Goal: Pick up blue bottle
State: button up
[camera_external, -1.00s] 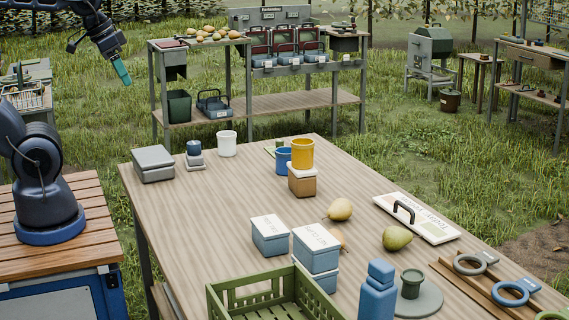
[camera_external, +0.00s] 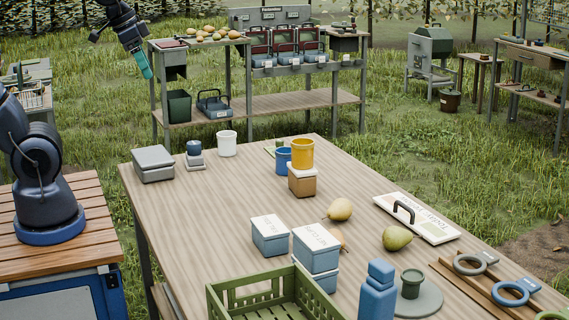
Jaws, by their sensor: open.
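The blue bottle (camera_external: 377,294) stands upright at the near edge of the wooden table (camera_external: 215,205), with its lower end cut off by the picture's edge. It is just right of the green crate (camera_external: 218,303) and left of a grey round plate. My gripper (camera_external: 147,72), with teal fingertips, is open and empty. It hangs in the air at the upper left, far from the bottle and pointing down.
Lidded boxes (camera_external: 269,237), two pears (camera_external: 340,209), a yellow cup (camera_external: 302,153) on a small box, and a white sign board (camera_external: 417,218) stand on the table. The table's left middle is clear.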

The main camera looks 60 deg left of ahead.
jog(key=w+d+m, duration=0.4)
jog(key=w+d, duration=0.7)
jog(key=w, duration=0.2)
jog(key=m+g+h, duration=0.4)
jog(key=m, duration=0.7)
send_near(381, 263)
notch_tip(381, 263, down, 2)
jog(key=shift+h, duration=0.3)
jog(key=x, duration=1.1)
jog(key=shift+d, duration=0.1)
grip_shut()
jog(key=shift+r, duration=0.1)
